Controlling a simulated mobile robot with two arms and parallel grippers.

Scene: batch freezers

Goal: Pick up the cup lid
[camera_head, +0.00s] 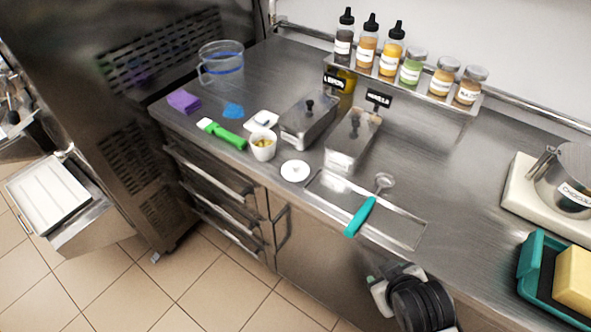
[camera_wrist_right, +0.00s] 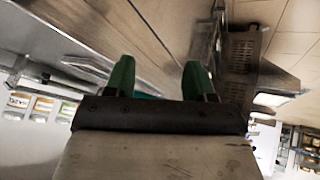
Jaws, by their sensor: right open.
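A round white cup lid (camera_head: 295,171) lies flat on the steel counter, near its front edge. A small white cup (camera_head: 263,147) with yellowish contents stands just left of it. My right gripper shows in the right wrist view (camera_wrist_right: 157,80), with two green fingertips apart and nothing between them. In the head view part of my right arm (camera_head: 415,300) shows at the bottom, in front of the counter and well to the right of the lid. My left gripper is not in view.
Right of the lid, a teal-handled scoop (camera_head: 362,214) lies across a recessed tray (camera_head: 405,232). Behind stand two lidded steel containers (camera_head: 352,140) and a rack of bottles and jars (camera_head: 440,98).

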